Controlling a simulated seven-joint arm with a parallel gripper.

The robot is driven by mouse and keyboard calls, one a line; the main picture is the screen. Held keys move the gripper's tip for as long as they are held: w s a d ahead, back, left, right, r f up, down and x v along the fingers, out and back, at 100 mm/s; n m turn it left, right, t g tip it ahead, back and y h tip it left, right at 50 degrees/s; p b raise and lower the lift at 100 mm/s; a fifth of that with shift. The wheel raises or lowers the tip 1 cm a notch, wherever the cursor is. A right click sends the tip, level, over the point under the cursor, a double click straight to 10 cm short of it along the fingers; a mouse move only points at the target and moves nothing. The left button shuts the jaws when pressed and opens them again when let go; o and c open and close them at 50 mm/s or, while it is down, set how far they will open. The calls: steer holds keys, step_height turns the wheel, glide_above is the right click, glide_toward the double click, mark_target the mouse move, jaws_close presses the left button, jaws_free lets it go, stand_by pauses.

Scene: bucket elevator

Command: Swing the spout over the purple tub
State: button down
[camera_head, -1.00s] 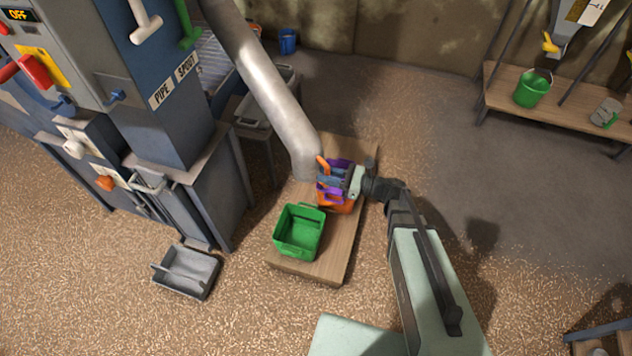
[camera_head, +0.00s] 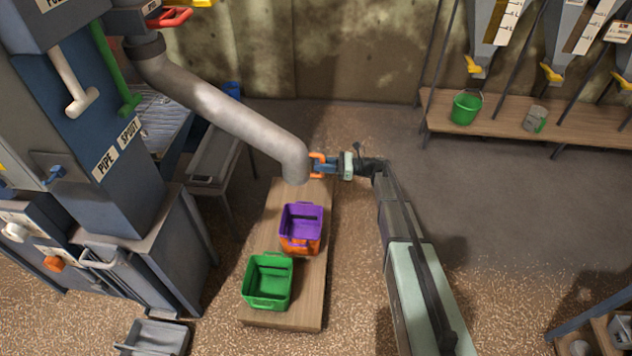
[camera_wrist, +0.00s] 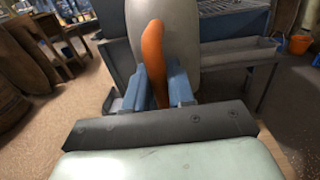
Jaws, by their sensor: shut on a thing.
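The grey metal spout (camera_head: 235,115) slopes down from the upper left and ends in a bent mouth, with an orange handle (camera_head: 316,160) on its right side. My gripper (camera_head: 320,166) is shut on this handle. In the wrist view the handle (camera_wrist: 153,60) stands between the blue fingers, against the pale spout (camera_wrist: 182,45). The purple tub (camera_head: 301,222) sits on the wooden board, with an orange tub (camera_head: 300,244) showing directly beneath its rim. In the picture the spout's mouth is above and beyond the purple tub, near the board's far end; its exact height is unclear.
A green tub (camera_head: 267,282) stands on the board (camera_head: 305,310) nearer than the purple one. The blue machine (camera_head: 110,150) and a grey trough (camera_head: 215,153) are at left. The floor right of the board is open, up to a back bench (camera_head: 540,127).

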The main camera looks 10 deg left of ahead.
steer(key=w, duration=0.3)
steer(key=shift+w, duration=0.4)
steer(key=c, duration=1.1)
jaws_free()
steer(key=d, duration=1.3)
steer(key=shift+w+d, duration=0.2)
steer(key=shift+d, duration=0.2)
